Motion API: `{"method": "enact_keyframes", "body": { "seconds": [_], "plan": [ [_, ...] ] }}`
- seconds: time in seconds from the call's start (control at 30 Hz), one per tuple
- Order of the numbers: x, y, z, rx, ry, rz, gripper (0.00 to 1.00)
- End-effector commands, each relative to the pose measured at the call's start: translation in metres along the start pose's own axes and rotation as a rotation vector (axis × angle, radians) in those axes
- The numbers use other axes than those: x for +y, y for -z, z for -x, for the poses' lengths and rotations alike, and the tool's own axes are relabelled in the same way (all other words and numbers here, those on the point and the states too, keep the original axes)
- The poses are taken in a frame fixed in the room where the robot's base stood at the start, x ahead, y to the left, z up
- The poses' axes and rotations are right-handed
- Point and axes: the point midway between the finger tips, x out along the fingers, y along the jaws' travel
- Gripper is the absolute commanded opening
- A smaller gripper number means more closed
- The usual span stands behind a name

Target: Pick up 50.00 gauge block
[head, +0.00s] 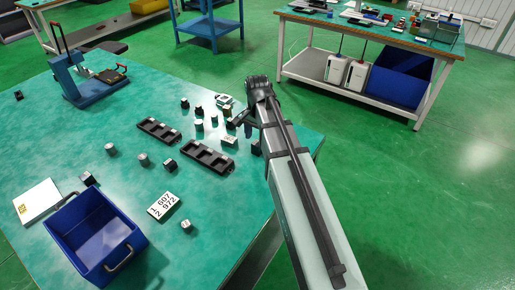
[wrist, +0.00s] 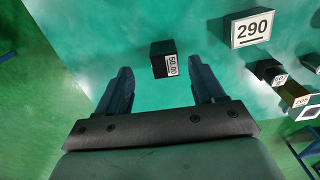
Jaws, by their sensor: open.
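The 50.00 gauge block (wrist: 163,60) is a small dark block with a white label reading 50.00 in the wrist view. It sits on the green table top, a little beyond and between my fingertips. My gripper (wrist: 163,85) is open and empty, with one dark finger on each side of the block's line. In the head view my gripper (head: 245,118) is over the right part of the table. A dark block (head: 256,148) beside my arm there may be the gauge block, but its label cannot be read.
Two black trays (head: 207,156), several small cylinders, a blue bin (head: 97,238) and a blue press (head: 85,82) are on the table. The table's right edge is close to my arm.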

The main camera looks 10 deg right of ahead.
Motion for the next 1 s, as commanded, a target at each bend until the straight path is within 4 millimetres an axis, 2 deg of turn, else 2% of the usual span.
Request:
{"method": "enact_keyframes", "body": {
  "seconds": [0.27,0.63,0.9,1.0],
  "plan": [
    [-0.002,0.003,-0.011,-0.001,-0.001,0.0,0.68],
    [-0.005,0.009,-0.05,-0.001,-0.001,0.0,0.68],
    [-0.005,0.009,-0.054,0.0,0.0,0.0,0.68],
    [-0.005,0.009,-0.053,0.0,0.0,0.0,0.6]
  ]
}}
